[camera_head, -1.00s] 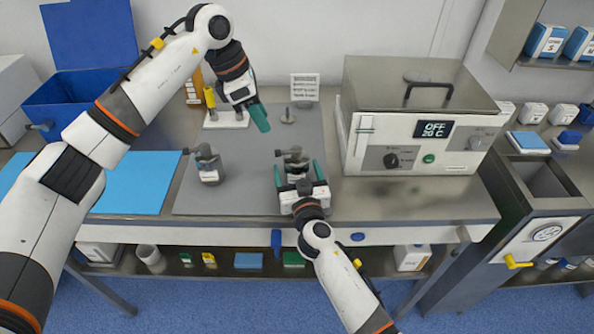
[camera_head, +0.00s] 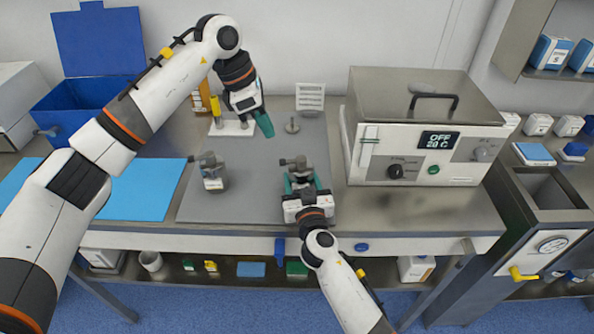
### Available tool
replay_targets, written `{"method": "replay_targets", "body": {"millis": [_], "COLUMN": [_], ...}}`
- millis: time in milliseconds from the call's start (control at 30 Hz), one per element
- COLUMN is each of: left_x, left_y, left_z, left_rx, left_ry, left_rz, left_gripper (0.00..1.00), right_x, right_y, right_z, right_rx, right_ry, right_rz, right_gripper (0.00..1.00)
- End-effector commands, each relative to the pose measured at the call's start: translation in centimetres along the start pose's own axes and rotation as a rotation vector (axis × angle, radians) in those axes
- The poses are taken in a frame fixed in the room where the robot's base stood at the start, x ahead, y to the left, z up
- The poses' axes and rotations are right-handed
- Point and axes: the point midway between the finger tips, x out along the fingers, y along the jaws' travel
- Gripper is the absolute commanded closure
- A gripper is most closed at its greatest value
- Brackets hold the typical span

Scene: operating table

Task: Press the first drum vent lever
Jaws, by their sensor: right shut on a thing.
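Two small drums with grey lever tops are in the head view. One drum (camera_head: 213,179) stands at left on the grey mat (camera_head: 250,205), with its lever top (camera_head: 208,160) clear. The other drum's grey top (camera_head: 296,164) shows just beyond my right gripper (camera_head: 302,182), whose teal fingers are shut on its sides; my gripper hides most of its body. My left gripper (camera_head: 264,123) hangs higher up, over the back of the mat, apart from both drums. Its teal fingers overlap, so I cannot tell whether they are parted.
A steel bath (camera_head: 420,155) with a lid and an OFF display stands at right. A white stand (camera_head: 232,128) with a yellow-topped item, a small grey round piece (camera_head: 292,126) and a sign (camera_head: 310,97) are at the back. A blue sheet (camera_head: 145,190) lies at left.

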Motion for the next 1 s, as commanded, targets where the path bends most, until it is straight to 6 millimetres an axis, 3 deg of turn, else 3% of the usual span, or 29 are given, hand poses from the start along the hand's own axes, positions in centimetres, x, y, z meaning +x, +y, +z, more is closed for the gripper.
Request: {"method": "replay_targets", "body": {"millis": [167,700,1000], "left_x": [0.0,-0.1,-0.2], "left_y": [-0.1,-1.3,-1.8], "left_z": [-0.9,-3.9,-4.5], "left_rx": [0.235,1.446,1.768], "left_ry": [-0.044,-0.384,-0.501], "left_rz": [-0.036,-0.067,-0.015], "left_gripper": [1.0,1.0,1.0], "right_x": [0.0,0.0,0.0], "right_y": [0.0,0.0,0.0], "right_z": [0.0,0.0,0.0], "right_rx": [0.0,0.0,0.0], "right_ry": [0.0,0.0,0.0], "right_rz": [0.0,0.0,0.0], "right_gripper": [0.78,0.78,0.78]}}
